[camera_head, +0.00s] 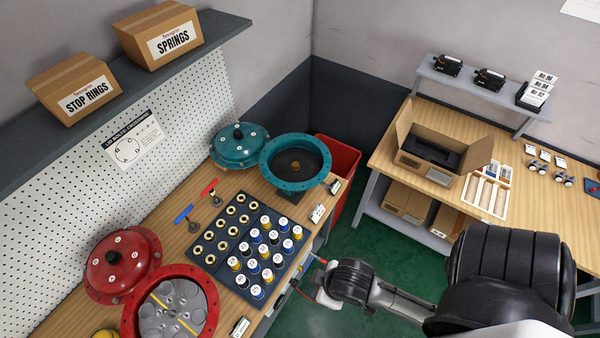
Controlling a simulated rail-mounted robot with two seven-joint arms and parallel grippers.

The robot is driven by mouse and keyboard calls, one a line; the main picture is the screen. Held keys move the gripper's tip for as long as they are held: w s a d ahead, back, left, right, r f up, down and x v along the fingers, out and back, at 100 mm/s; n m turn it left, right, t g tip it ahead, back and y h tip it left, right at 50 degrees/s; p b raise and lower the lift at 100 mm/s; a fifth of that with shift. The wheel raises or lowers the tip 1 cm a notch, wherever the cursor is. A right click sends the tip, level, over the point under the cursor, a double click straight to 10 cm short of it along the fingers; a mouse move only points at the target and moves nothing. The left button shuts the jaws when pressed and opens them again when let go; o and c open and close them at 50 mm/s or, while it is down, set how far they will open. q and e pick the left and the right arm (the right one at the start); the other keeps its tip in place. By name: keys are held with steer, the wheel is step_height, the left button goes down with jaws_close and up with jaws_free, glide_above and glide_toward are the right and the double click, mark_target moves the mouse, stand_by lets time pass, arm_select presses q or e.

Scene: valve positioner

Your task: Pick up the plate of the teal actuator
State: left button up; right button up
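The teal actuator's round open body (295,160) stands at the far end of the left bench, with a dark disc (296,163) inside. Its domed teal lid (240,146) lies to its left. A small white-marked plate (318,213) lies on the bench in front of the body, and a small label (334,186) sits at its right; the text on both is too small to read. My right arm comes in from the right, its wrist end (328,284) beside the bench's front edge; its fingers are not clearly seen. My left gripper is not in view.
A black tray (222,262) of several numbered springs and rings fills the mid bench, with red and blue-handled tools behind it. A red actuator body (170,305) and lid (123,264) stand nearer. A red bin (338,165) stands beyond the bench; another workbench (400,181) is at right.

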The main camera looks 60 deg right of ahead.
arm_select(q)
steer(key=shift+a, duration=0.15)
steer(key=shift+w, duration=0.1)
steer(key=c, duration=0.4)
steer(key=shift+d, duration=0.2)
